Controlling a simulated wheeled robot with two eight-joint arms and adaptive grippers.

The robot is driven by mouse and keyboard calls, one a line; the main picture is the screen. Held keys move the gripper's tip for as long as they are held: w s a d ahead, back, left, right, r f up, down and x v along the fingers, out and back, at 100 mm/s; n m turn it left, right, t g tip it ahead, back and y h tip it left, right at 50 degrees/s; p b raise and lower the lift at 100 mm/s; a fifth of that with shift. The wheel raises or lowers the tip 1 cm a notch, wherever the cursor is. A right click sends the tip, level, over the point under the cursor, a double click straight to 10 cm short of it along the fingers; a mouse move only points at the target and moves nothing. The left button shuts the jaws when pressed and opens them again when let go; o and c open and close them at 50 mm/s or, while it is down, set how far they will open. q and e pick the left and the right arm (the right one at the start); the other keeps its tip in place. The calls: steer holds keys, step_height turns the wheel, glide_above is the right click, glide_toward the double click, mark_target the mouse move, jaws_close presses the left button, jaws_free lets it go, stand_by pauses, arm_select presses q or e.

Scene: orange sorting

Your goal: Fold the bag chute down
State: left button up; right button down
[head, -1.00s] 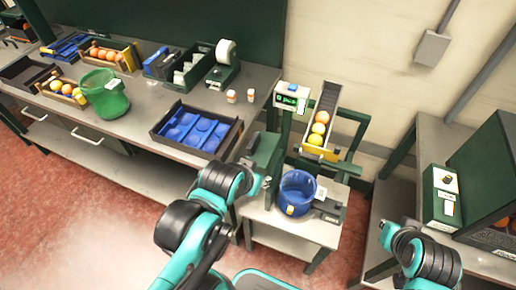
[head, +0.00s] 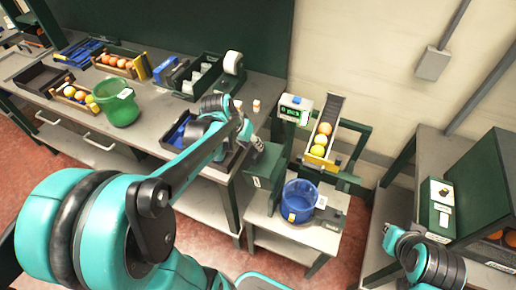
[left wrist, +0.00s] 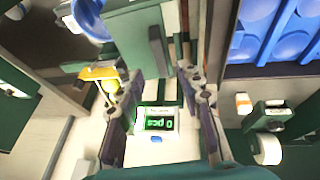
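A green upright panel (head: 264,167) stands left of the blue bucket (head: 299,199); which part is the bag chute I cannot tell for certain. My left gripper (head: 250,138) is above and beside the green panel. In the left wrist view its two fingers are spread with nothing between them (left wrist: 160,80), and the green panel (left wrist: 138,48) lies beyond.
A counter display (head: 292,110) reading 0 pcs stands beside the chute; it also shows between the fingers in the left wrist view (left wrist: 157,122). The bench (head: 150,108) at left carries a green bucket (head: 118,103) and several trays. A green box (head: 436,207) stands at right.

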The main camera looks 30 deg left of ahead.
mark_target(266, 165)
arm_select(q)
steer(key=b+x, duration=0.3)
steer(key=x, duration=0.5)
steer(key=shift+a, duration=0.1)
steer(key=shift+r, duration=0.1)
steer(key=shift+c, duration=0.3)
jaws_close()
